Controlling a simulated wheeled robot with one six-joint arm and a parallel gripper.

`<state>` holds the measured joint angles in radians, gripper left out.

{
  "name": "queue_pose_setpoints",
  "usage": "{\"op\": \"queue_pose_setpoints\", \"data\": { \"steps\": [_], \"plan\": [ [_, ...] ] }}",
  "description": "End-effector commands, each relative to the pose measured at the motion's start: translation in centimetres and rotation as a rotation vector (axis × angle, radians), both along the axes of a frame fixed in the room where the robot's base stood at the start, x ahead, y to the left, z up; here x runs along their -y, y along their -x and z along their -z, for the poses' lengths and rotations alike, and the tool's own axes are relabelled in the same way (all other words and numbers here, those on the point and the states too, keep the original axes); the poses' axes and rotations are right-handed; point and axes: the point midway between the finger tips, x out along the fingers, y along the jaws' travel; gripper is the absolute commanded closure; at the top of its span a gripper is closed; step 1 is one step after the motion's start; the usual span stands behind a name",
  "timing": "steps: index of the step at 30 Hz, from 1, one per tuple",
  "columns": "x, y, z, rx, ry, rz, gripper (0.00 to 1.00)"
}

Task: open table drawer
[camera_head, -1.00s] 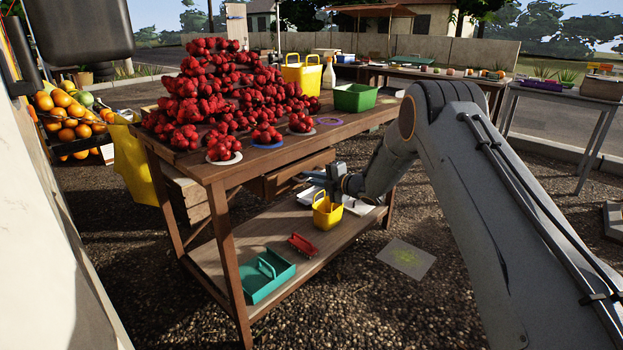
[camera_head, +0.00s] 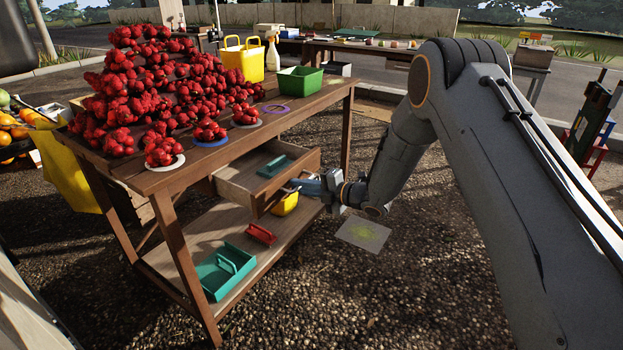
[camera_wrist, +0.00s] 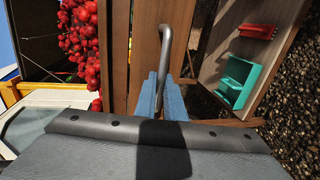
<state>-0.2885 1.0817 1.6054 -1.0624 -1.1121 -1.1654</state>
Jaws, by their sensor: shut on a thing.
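The wooden table (camera_head: 310,108) stands left of my arm, with red fruit piled on its top. Its drawer (camera_head: 240,187) is pulled out from under the top, and a teal item (camera_head: 274,166) lies inside. My gripper (camera_head: 300,186) is at the drawer's front, shut on the metal handle. In the wrist view, the blue fingers of my gripper (camera_wrist: 161,95) close around one end of the grey bar handle (camera_wrist: 166,45). The drawer's inside does not show in the wrist view.
The lower shelf holds a teal caddy (camera_head: 225,270), a red brush (camera_head: 261,235) and a yellow basket (camera_head: 285,204) partly hidden under the drawer. A yellow basket (camera_head: 243,60) and a green bin (camera_head: 300,80) stand on the table top. Open gravel lies in front.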

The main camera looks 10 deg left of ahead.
Motion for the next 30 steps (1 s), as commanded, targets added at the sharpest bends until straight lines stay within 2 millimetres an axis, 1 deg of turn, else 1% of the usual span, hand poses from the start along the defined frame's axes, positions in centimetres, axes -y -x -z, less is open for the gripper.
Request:
{"op": "queue_pose_setpoints", "data": {
  "steps": [1,5,14,15,16,25,28,30],
  "plan": [
    [-0.2,0.4,-0.1,0.0,0.0,-0.007,1.0],
    [-0.4,0.8,0.0,0.001,0.0,-0.016,1.0],
    [-0.4,0.8,0.0,0.001,0.0,-0.016,1.0],
    [-0.4,0.8,0.0,0.001,0.0,-0.016,0.84],
    [-0.4,0.8,0.0,0.001,0.0,-0.016,0.83],
    [0.0,0.7,0.0,0.0,0.0,-0.012,0.83],
    [0.8,0.9,-0.2,0.0,0.0,-0.01,0.83],
    [1.8,1.3,-0.4,-0.001,0.0,-0.01,0.83]
  ]
}}
